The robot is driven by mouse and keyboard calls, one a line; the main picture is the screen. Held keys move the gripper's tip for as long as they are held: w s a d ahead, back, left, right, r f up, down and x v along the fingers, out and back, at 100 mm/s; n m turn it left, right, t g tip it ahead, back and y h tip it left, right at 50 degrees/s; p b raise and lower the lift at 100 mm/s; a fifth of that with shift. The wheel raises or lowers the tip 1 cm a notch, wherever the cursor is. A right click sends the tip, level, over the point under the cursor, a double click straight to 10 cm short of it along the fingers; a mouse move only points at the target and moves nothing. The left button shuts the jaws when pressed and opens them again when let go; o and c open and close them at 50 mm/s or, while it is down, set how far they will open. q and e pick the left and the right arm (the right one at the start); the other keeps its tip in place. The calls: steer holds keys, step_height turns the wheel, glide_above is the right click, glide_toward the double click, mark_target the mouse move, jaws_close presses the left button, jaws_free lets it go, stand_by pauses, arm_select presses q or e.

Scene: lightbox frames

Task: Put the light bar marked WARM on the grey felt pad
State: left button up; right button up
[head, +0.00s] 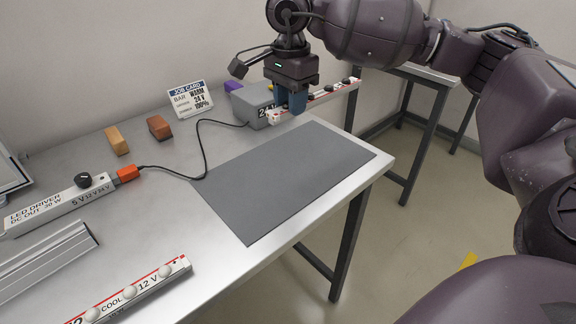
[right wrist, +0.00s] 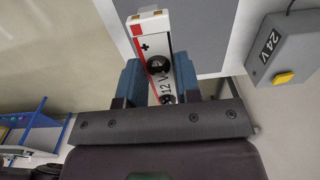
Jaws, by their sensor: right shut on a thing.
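In the right wrist view, the bar (right wrist: 160,58) sits between the fingers of the gripper (right wrist: 160,82) and reads "12 V" with a plus mark. The name on it is hidden, so I cannot tell whether it is WARM. The grey felt pad (head: 285,180) lies flat and bare on the table. Another bar (head: 130,294), marked COOL 12 V, lies at the front. My left gripper is not in view.
A grey box (head: 257,104) stands behind the pad; the right wrist view shows it marked 24 V (right wrist: 280,50). An LED driver (head: 60,205) with an orange plug (head: 127,174) and black cable, and an aluminium profile (head: 45,262), lie left.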

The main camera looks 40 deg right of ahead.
steer(key=b, duration=0.1)
glide_above(290, 177)
step_height(290, 177, down, 10)
steer(key=shift+f, duration=0.2)
step_height(290, 177, down, 6)
steer(key=shift+r+b, duration=0.1)
steer(key=shift+b, duration=0.6)
steer(key=o, duration=0.9)
steer(key=shift+o, duration=0.8)
